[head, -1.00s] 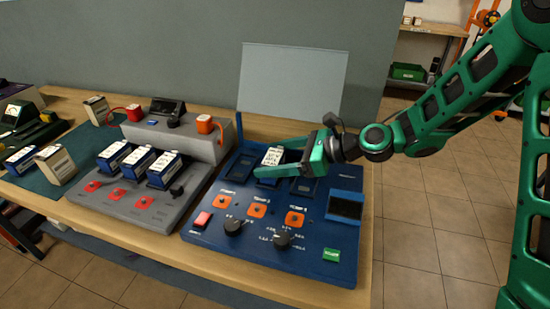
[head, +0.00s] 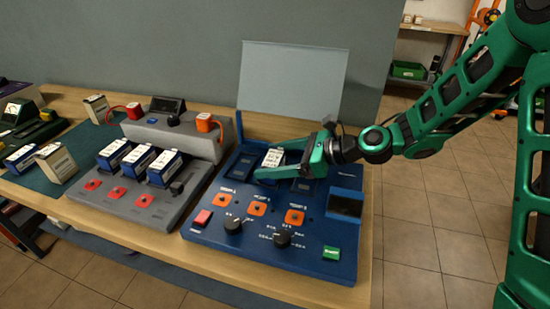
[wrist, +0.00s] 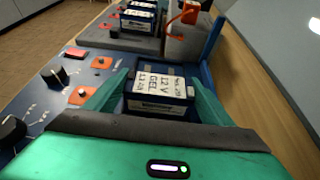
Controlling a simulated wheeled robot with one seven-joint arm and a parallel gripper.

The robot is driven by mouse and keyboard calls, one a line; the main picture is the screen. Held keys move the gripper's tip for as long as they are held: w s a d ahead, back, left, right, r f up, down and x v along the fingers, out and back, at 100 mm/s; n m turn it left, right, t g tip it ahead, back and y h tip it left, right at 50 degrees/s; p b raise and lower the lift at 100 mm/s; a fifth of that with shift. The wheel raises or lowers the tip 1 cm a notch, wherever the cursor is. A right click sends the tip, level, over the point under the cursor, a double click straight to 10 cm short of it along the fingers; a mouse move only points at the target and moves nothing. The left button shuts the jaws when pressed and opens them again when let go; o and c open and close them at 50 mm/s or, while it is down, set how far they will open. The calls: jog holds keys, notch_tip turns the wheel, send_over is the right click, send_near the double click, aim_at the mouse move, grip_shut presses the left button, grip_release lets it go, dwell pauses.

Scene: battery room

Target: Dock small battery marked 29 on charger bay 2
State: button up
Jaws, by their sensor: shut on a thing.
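My green gripper (head: 285,165) reaches in from the right over the blue charger (head: 270,264). It is shut on a small battery (head: 272,158) with a white label and dark blue sides, which sits at the charger's middle bay. In the wrist view the battery (wrist: 160,85) is between the two green fingers (wrist: 158,98). Its label reads 12 V, GEL and a number that looks like No. 29. I cannot tell whether its base is fully seated in the bay. The bay floor under it is hidden.
A grey station (head: 143,207) left of the blue charger holds 3 blue-and-white batteries (head: 139,161). More batteries (head: 56,162) stand on a green mat (head: 87,146) further left. A pale upright panel (head: 292,83) rises behind the charger. Floor is open to the right.

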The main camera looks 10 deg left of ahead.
jog(key=o, duration=1.3)
jog(key=shift+v, duration=5.5)
jog(key=shift+f, duration=0.15)
